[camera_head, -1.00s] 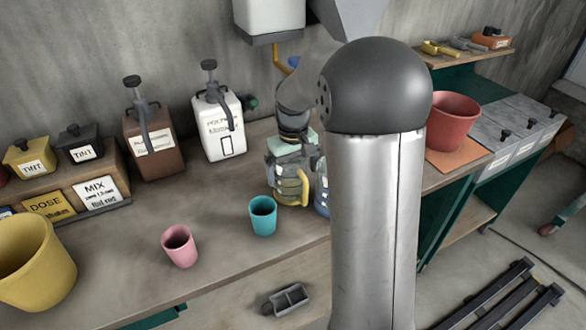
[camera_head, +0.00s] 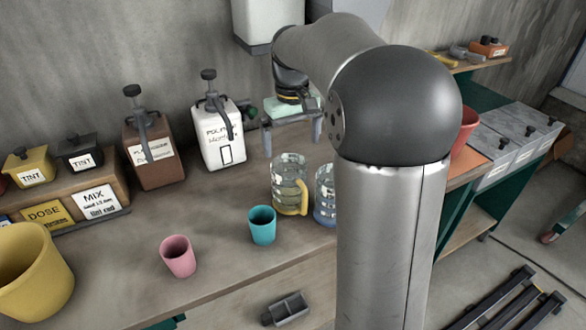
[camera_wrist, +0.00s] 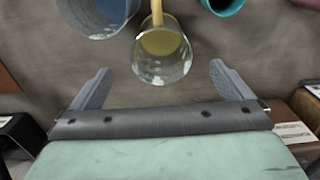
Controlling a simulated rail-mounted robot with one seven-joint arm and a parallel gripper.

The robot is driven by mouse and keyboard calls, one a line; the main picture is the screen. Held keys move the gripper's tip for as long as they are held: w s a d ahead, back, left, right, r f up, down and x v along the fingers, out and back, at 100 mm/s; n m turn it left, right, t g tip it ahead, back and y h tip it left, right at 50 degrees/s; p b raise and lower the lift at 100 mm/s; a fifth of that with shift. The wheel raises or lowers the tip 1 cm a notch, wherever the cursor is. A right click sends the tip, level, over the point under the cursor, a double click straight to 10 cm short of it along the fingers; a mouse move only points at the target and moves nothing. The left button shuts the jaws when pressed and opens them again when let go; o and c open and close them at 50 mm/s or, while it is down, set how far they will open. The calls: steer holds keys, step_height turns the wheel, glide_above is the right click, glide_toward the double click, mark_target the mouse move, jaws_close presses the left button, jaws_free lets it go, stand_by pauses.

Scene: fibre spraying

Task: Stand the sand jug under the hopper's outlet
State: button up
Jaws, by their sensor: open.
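A clear jug with a yellow handle and yellowish contents (camera_head: 287,178), which I take for the sand jug, stands upright on the bench; it also shows in the wrist view (camera_wrist: 163,55). My gripper (camera_head: 292,136) is open and empty above it, and its spread fingers (camera_wrist: 160,74) are apart from the jug. The white hopper (camera_head: 262,22) hangs on the wall at the top of the head view. Its outlet is hidden behind my arm, so I cannot tell how the jug lines up with it.
A blue-bottomed jug (camera_head: 325,195) stands close beside it, partly behind my arm. A teal cup (camera_head: 262,226) and pink cup (camera_head: 177,256) stand in front and left. White (camera_head: 220,140) and brown (camera_head: 153,150) pump containers stand behind. Bench space between them is clear.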

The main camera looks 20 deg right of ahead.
steer(key=s+a+f, duration=0.2)
steer(key=s+a, duration=0.1)
steer(key=s, duration=0.3)
steer(key=s+a+f, duration=0.1)
steer(key=s+a, duration=0.2)
steer(key=s, duration=0.3)
steer(key=shift+s+a+f, duration=0.15)
steer(key=shift+a+f, duration=0.15)
steer(key=shift+f, duration=0.1)
steer(key=shift+m, duration=0.3)
steer(key=s+a+f, duration=0.1)
steer(key=s+f, duration=0.1)
steer(key=s, duration=0.2)
steer(key=s+a+f, duration=0.1)
steer(key=s+f, duration=0.1)
steer(key=s, duration=0.2)
steer(key=s+a+f, duration=0.1)
steer(key=s+f, duration=0.1)
steer(key=s, duration=0.2)
steer(key=shift+s+f, duration=0.2)
steer(key=shift+f, duration=0.2)
steer(key=c, duration=0.5)
steer(key=shift+s+a+f, duration=0.1)
steer(key=shift+s+f, duration=0.05)
steer(key=shift+s, duration=0.1)
steer(key=c, duration=0.8)
steer(key=shift+c, duration=0.2)
